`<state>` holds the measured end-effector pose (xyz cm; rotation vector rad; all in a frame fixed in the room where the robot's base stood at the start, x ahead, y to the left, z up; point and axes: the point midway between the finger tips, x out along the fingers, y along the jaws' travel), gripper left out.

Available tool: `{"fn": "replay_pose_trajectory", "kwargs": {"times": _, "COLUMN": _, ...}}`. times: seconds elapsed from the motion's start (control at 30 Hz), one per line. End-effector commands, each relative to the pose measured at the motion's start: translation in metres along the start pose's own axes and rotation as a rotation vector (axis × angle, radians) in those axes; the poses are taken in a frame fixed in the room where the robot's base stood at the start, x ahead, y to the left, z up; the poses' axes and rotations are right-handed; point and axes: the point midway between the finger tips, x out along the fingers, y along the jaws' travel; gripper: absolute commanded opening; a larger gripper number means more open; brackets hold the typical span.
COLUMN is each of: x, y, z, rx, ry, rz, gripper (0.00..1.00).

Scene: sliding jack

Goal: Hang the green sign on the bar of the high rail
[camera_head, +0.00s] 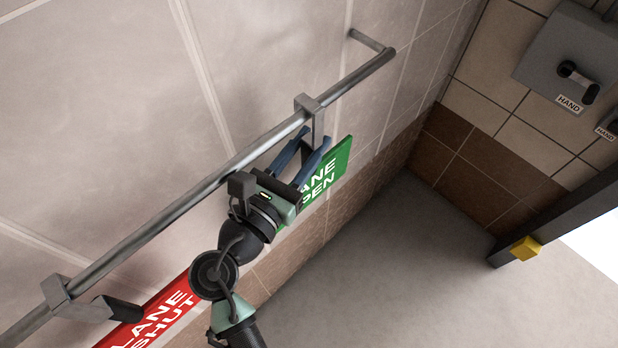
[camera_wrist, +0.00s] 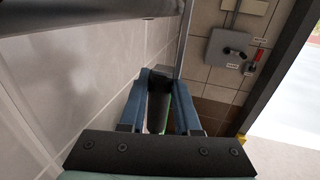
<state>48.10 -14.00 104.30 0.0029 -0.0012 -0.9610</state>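The green sign (camera_head: 327,180), with white lettering, hangs below the high rail's bar (camera_head: 225,168) in the head view. Its grey hook (camera_head: 308,103) sits over the bar. My gripper (camera_head: 308,148) is just below the bar, in front of the sign, and covers part of its lettering. Its two blue fingers are apart and point up toward the hook's stem. In the wrist view the fingers (camera_wrist: 166,80) also stand apart, with a thin green edge low between them. Whether a fingertip touches the stem cannot be told.
A red sign (camera_head: 160,318) hangs from the same bar at lower left, with its own grey hook (camera_head: 57,292) and a black grip. The tiled wall is close behind the bar. A grey switch box (camera_head: 565,55) is on the far wall. Open floor lies to the right.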

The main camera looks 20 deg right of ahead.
Motion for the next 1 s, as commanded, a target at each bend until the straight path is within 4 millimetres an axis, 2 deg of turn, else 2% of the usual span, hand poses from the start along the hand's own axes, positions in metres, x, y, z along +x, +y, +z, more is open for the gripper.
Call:
{"fn": "replay_pose_trajectory", "kwargs": {"times": 0.03, "x": -0.0002, "y": 0.0001, "z": 0.0000, "rx": 0.000, "ry": 0.000, "rz": 0.000, "gripper": 0.07}}
{"fn": "replay_pose_trajectory", "kwargs": {"times": 0.1, "x": -0.0003, "y": 0.0001, "z": 0.0000, "rx": 0.000, "ry": 0.000, "rz": 0.001, "gripper": 0.00}}
{"fn": "replay_pose_trajectory", "kwargs": {"times": 1.0, "x": -0.0003, "y": 0.0003, "z": 0.0000, "rx": 0.000, "ry": 0.000, "rz": 0.001, "gripper": 0.00}}
